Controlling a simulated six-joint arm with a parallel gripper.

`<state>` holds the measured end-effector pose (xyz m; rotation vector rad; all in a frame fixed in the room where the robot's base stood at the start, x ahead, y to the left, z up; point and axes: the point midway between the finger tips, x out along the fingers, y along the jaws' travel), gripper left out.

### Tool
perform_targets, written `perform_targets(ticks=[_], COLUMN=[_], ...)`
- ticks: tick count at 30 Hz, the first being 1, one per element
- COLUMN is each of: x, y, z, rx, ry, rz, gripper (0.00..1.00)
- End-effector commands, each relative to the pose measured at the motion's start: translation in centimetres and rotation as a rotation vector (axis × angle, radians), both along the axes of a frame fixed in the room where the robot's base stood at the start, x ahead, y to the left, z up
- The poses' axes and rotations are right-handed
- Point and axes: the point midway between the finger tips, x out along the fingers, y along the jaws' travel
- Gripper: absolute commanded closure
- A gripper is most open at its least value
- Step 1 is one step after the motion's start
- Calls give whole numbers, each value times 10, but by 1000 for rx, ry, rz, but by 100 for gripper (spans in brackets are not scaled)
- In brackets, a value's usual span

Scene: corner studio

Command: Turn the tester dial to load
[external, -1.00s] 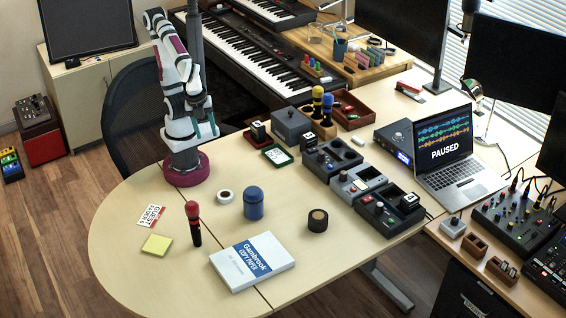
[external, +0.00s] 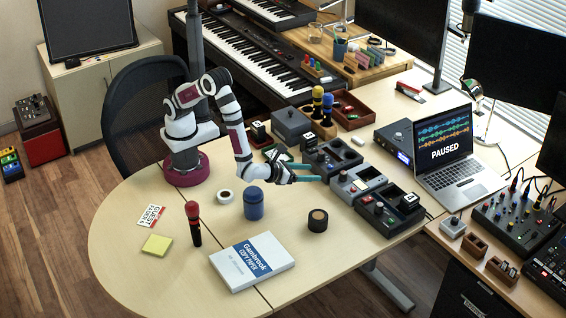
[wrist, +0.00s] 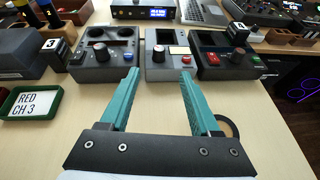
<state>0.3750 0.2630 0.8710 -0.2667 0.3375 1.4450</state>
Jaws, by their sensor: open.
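Three control boxes stand in a row, each with a dial. The left dark box (external: 343,151) has a dial (wrist: 101,53) and two round wells. The middle grey box (external: 351,195) has a pale-topped dial (wrist: 156,52) and a red button (wrist: 186,60). The right dark box (external: 403,222) has a dial (wrist: 237,55) and red and green buttons. I cannot read which box is the tester or where its dial points. My gripper (external: 315,173) is open and empty, its teal fingers reaching toward the boxes. In the wrist view my gripper (wrist: 160,73) faces the middle box, apart from its dial.
A black cube (external: 408,200) sits on the right box. A green-rimmed tray (wrist: 30,101) lies left of my gripper. A blue jar (external: 253,205), a dark roll (external: 317,222) and a paper pack (external: 252,262) stand nearer the front. A laptop (external: 460,180) stands behind the boxes.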

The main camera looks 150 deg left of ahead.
Motion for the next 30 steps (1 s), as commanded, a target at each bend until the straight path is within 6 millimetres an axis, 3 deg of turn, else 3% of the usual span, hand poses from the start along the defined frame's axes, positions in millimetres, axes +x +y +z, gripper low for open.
perform_targets(ticks=[9,15,21,30], x=[5,9,12,12], y=[78,119,138,140], z=[-32,-50,-57,-58], rx=[-1,-1,-1,-1], ry=[0,0,-1,0], rz=[8,5,4,3], gripper=[37,37,37,39])
